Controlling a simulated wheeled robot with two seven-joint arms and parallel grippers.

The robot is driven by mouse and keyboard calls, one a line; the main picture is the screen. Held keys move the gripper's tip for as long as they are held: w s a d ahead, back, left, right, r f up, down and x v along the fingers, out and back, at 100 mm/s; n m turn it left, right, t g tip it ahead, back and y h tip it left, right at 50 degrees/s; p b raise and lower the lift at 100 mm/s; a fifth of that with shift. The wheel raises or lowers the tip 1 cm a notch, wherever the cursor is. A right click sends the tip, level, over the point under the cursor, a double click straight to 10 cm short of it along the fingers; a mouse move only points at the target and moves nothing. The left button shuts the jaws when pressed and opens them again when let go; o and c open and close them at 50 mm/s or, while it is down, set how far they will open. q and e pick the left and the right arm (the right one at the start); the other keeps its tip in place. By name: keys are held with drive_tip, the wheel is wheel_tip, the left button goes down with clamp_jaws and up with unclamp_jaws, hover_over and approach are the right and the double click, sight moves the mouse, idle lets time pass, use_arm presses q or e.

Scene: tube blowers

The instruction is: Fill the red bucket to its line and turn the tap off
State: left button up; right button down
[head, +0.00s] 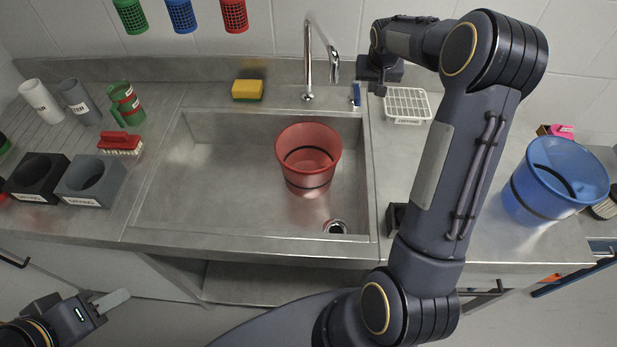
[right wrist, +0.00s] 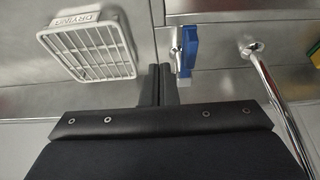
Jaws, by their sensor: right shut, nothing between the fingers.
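The red bucket (head: 308,160) stands upright in the sink below the tap. A black line runs around it; I cannot tell the water level inside. The metal tap (head: 308,65) rises behind the sink, and I make out no stream from its spout. A blue lever (head: 356,95) stands right of the tap; it also shows in the right wrist view (right wrist: 189,48). My right gripper (right wrist: 160,82) is shut and empty, close beside the lever, with a gap between them. My left gripper (head: 118,301) is low at the left, away from everything; its opening is unclear.
A white drying rack (head: 408,104) is close to my right gripper. A blue bucket (head: 556,180) stands on the right counter. A yellow sponge (head: 247,90) lies behind the sink. Tubes, a red brush (head: 120,142) and dark holders (head: 90,181) occupy the left counter. The sink's left part is clear.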

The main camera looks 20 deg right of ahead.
drive_tip(key=shift+f, duration=0.1)
drive_tip(key=shift+f+b, duration=1.25)
drive_tip(key=shift+f, duration=0.2)
drive_tip(key=shift+w+a, duration=0.1)
drive_tip(key=shift+a, duration=0.1)
drive_tip(key=shift+w+a, duration=0.4)
drive_tip(key=shift+a, duration=0.35)
drive_tip(key=shift+w+a, duration=0.45)
drive_tip(key=shift+a, duration=0.25)
drive_tip(key=shift+w+a, duration=0.4)
drive_tip(key=shift+a, duration=0.45)
wheel_tip(320, 180, up, 5)
drive_tip(key=p, duration=0.2)
drive_tip(key=shift+f+p, duration=0.2)
drive_tip(key=shift+p, duration=0.15)
